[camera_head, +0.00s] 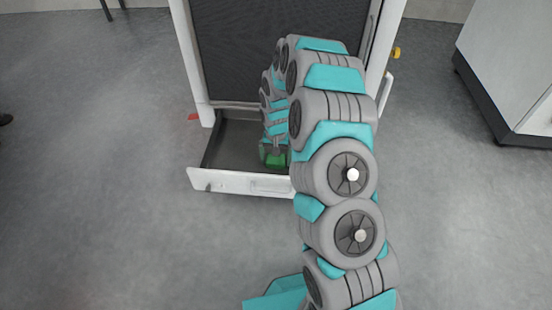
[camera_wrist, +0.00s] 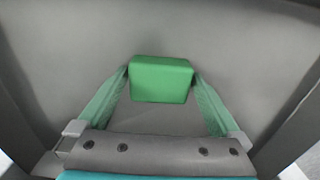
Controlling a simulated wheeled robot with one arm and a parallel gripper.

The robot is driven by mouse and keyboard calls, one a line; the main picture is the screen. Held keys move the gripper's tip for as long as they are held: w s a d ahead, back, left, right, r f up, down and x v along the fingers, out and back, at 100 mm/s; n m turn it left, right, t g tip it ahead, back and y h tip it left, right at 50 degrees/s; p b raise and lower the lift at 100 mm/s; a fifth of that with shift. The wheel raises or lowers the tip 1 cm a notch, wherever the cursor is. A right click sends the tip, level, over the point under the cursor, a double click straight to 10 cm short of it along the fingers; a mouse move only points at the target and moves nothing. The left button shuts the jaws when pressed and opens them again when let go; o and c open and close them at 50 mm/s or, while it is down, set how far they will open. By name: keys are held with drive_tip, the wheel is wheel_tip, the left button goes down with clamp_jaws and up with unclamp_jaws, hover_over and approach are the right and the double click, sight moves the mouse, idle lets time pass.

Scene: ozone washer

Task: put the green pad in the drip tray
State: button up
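The green pad (camera_head: 275,160) shows inside the outline of the pulled-out drip tray (camera_head: 226,150), toward its front right. In the wrist view the green pad (camera_wrist: 161,80) sits between the two fingertips of my gripper (camera_wrist: 161,73), which meet its left and right sides. My gripper (camera_head: 276,150) points down over the tray, shut on the pad. The grey tray floor (camera_wrist: 225,35) lies behind the pad. I cannot tell whether the pad touches the floor. My arm hides the tray's right part.
The white washer frame (camera_head: 190,60) with a dark mesh panel (camera_head: 240,50) stands behind the tray. The tray has a white front (camera_head: 235,183) and raised side walls. A white cabinet (camera_head: 510,60) is at the right.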

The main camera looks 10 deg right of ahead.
sight(276, 158)
wheel_tip(276, 158, up, 12)
drive_tip(key=s+r+n, duration=0.1)
drive_tip(key=s+r, duration=0.7)
drive_tip(key=r, duration=0.1)
drive_tip(key=s+r+n, duration=0.1)
drive_tip(key=s+r, duration=0.2)
drive_tip(key=s, duration=0.8)
drive_tip(key=s+r+g, duration=0.1)
drive_tip(key=s+r, duration=0.2)
drive_tip(key=s, duration=0.8)
drive_tip(key=s+r+n, duration=0.1)
drive_tip(key=s+r, duration=0.2)
drive_tip(key=s, duration=0.8)
drive_tip(key=shift+s+d+r+n+g+p, duration=0.15)
drive_tip(key=shift+d+r+n+g+p, duration=0.2)
drive_tip(key=shift+g+p, duration=0.1)
